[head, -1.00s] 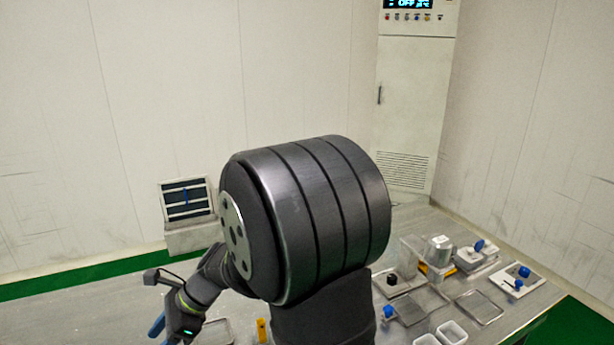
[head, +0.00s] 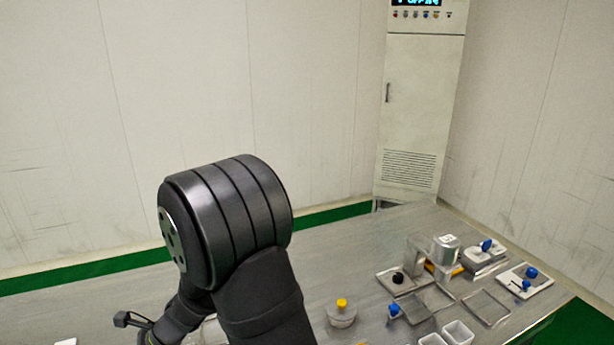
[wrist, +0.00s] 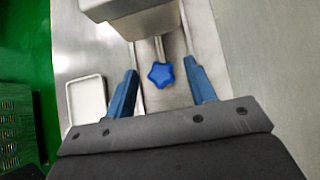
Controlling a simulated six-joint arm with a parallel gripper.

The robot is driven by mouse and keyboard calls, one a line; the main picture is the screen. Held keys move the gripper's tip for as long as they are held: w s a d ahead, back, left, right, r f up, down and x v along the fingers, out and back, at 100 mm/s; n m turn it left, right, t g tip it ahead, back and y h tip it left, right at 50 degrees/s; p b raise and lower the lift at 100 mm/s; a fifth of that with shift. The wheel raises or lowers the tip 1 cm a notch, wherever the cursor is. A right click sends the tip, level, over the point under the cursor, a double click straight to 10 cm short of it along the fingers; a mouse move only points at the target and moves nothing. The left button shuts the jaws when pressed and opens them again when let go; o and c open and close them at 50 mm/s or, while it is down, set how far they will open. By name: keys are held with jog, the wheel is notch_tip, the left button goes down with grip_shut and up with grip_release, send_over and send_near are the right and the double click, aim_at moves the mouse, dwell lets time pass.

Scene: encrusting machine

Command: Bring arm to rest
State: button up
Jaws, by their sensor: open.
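My gripper (wrist: 160,66) shows in the wrist view with its two blue fingers spread wide apart. Nothing is held between them. A blue star-shaped knob (wrist: 160,76) on a pale rod shows in the gap between the fingers; I cannot tell how far below them it is. In the head view my dark arm (head: 230,225) fills the lower left middle, bent downward. The gripper itself is out of that view.
In the head view a metal table (head: 370,300) carries parts at the right: trays (head: 487,308), white cups (head: 458,333), a metal canister (head: 446,250) and blue knobs. A yellow-capped container (head: 341,314) stands by my arm. A control cabinet (head: 408,120) stands behind.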

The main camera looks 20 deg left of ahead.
jog(key=shift+w+f, duration=0.15)
jog(key=shift+f, duration=0.25)
jog(key=shift+w+d, duration=1.15)
jog(key=shift+d, duration=0.1)
jog(key=v, duration=1.7)
jog(key=s+a+r+n+t+h, duration=0.4)
jog(key=s+a+n+h, duration=0.2)
jog(key=n, duration=0.6)
jog(key=shift+s+a+r+t, duration=0.15)
jog(key=shift+s+a+t, duration=0.25)
jog(key=shift+s+a, duration=0.45)
